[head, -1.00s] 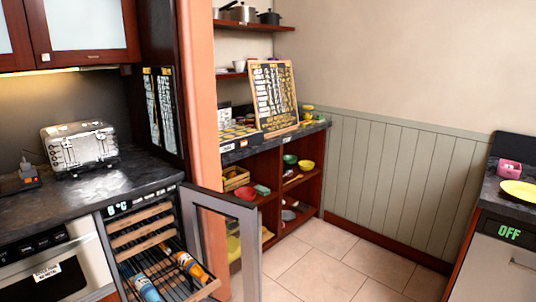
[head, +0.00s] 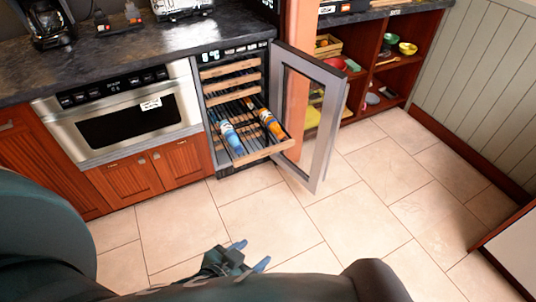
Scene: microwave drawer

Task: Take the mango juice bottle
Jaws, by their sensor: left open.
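An orange bottle (head: 271,124), which looks like the mango juice, lies on the pulled-out wooden-edged rack (head: 264,152) of the open wine cooler. A blue bottle (head: 229,137) lies to its left on the same rack. The labels are too small to read. My left gripper (head: 251,254) is low in the picture, open and empty, over the floor on the near side of the rack and well apart from both bottles. My right gripper is not in view.
The cooler's glass door (head: 309,115) stands open to the right of the rack, jutting into the room. A steel microwave drawer (head: 122,115) is left of the cooler under the dark counter (head: 150,52). The tiled floor (head: 350,222) is clear. Open shelves (head: 398,75) hold bowls at the back right.

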